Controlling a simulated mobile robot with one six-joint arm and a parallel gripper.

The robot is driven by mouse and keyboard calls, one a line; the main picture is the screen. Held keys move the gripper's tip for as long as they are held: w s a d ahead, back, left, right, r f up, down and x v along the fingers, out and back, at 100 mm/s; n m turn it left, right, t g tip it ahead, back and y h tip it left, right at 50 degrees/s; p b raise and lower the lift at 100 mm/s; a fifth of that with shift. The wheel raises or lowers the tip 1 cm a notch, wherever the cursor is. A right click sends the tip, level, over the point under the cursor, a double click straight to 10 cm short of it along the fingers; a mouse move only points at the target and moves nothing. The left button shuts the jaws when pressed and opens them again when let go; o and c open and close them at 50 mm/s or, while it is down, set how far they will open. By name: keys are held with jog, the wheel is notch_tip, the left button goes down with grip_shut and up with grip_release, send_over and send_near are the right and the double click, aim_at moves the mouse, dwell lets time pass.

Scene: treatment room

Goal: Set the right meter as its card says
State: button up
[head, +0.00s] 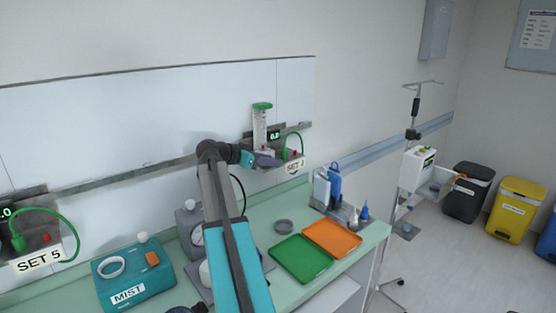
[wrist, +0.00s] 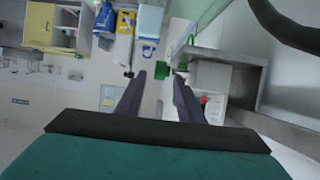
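The right meter (head: 261,130) is on the wall rail, with a clear upright tube, a green cap and a small display (head: 275,135) reading 0.0. Its card (head: 295,167) reads SET and what looks like 2; the digit is small. A green hose and a red part show beside it. My gripper (head: 267,161) is in front of the meter's lower part and hides some of it. In the wrist view my gripper (wrist: 159,78) has its fingers apart. A green part (wrist: 180,90) lies by the right finger; I cannot tell whether they touch.
A left meter with a SET 5 card (head: 39,261) is at the left edge. The counter below holds a teal MIST box (head: 133,275), a green tray (head: 300,260) and an orange tray (head: 332,238). A drip stand (head: 417,165) and bins are at right.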

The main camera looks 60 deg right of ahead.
jog(key=shift+p+x, duration=0.55)
jog(key=shift+x, duration=1.8)
jog(key=shift+f, duration=0.1)
grip_shut()
